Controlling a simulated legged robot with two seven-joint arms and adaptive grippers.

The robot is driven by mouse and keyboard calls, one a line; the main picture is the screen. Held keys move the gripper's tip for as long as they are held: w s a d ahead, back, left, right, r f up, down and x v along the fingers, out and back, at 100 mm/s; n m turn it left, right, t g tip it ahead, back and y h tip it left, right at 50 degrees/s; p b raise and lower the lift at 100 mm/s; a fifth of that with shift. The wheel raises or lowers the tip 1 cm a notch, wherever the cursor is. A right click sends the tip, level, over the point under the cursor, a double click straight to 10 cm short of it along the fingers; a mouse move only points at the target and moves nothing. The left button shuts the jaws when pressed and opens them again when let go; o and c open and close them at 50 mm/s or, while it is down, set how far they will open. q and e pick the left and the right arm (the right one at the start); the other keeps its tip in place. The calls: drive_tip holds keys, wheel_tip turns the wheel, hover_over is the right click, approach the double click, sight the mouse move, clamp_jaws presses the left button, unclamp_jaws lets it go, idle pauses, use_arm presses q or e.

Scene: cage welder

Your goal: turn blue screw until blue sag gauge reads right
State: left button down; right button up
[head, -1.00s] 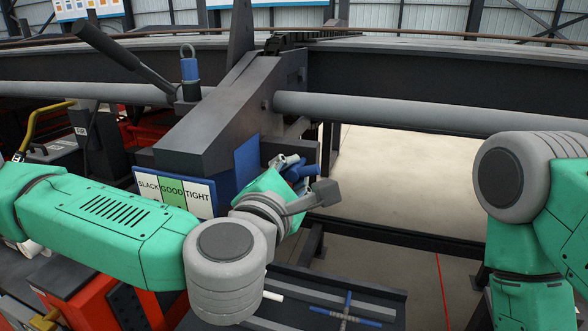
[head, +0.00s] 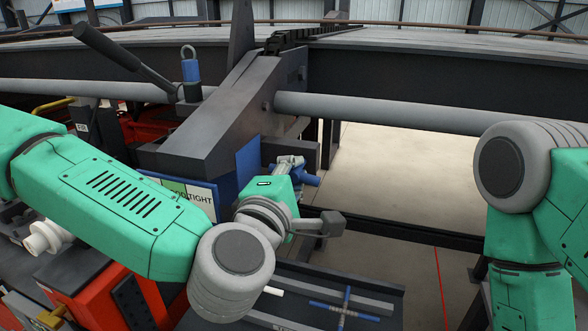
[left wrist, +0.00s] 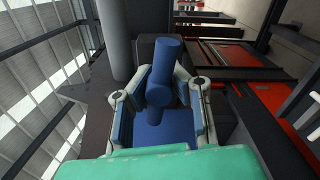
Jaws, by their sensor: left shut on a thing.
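The blue screw (head: 312,180) sticks out at the front of the grey beam bracket; its blue cross handle also shows in the left wrist view (left wrist: 160,70). My left gripper (head: 288,163) is shut on the blue screw, with one finger on each side of the handle in the wrist view. The blue sag gauge (head: 200,200) sits left of it. I cannot make out a pointer. My right arm shows at the right, but its gripper is out of view.
A blue-and-grey cross-shaped tool (head: 345,309) lies on the dark tray (head: 388,293) below. A long grey pipe (head: 390,110) runs behind the bracket. A dark lever (head: 120,55) and a blue eye-topped part (head: 190,70) stand at upper left. Open floor shows at centre right.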

use_arm(q)
drive_tip(key=shift+s+d+f, duration=0.1)
drive_tip(key=shift+f, duration=0.1)
drive_tip(key=c, duration=1.3)
unclamp_jaws()
drive_tip(key=shift+c, duration=0.2)
drive_tip(key=shift+d+r, duration=0.1)
drive_tip(key=shift+s, duration=0.1)
drive_tip(key=v, duration=0.7)
